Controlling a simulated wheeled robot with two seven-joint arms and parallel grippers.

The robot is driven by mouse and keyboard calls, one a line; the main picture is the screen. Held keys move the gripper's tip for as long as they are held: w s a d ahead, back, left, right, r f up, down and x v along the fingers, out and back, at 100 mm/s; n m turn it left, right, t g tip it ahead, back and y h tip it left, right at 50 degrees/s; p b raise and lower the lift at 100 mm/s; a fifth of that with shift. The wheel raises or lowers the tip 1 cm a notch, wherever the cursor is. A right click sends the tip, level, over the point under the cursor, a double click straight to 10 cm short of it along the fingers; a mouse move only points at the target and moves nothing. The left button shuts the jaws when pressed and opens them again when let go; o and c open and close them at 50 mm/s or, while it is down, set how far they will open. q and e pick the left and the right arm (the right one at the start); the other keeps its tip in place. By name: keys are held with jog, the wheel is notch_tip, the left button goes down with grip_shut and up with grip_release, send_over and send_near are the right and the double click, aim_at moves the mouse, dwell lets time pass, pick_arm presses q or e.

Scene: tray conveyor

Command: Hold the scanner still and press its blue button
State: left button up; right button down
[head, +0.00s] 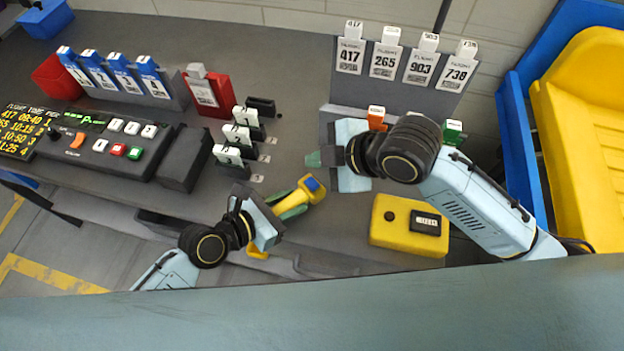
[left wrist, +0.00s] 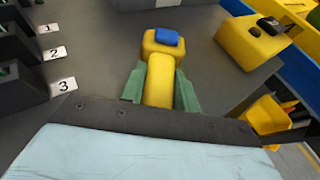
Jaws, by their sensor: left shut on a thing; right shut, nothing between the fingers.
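The yellow scanner (head: 297,199) is between the green fingers of my left gripper (head: 291,207), which is shut on its body. Its blue button (head: 312,184) is on the end away from my left wrist, and nothing covers it. In the left wrist view the scanner (left wrist: 159,82) stands out between both fingers, with the blue button (left wrist: 169,38) on its far end. My right gripper (head: 314,158) is shut and empty. It is above and beyond the button in the head view, clearly apart from it. I cannot tell whether the scanner touches the counter.
A yellow box (head: 392,238) with a dark display lies at the right. White-numbered holders (head: 238,135) stand left of the right gripper. A control panel (head: 105,140) is farther left. A grey rack with flight tags (head: 390,62) is at the back; a yellow seat (head: 590,130) is far right.

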pick_arm(q)
jog(key=o, duration=1.2)
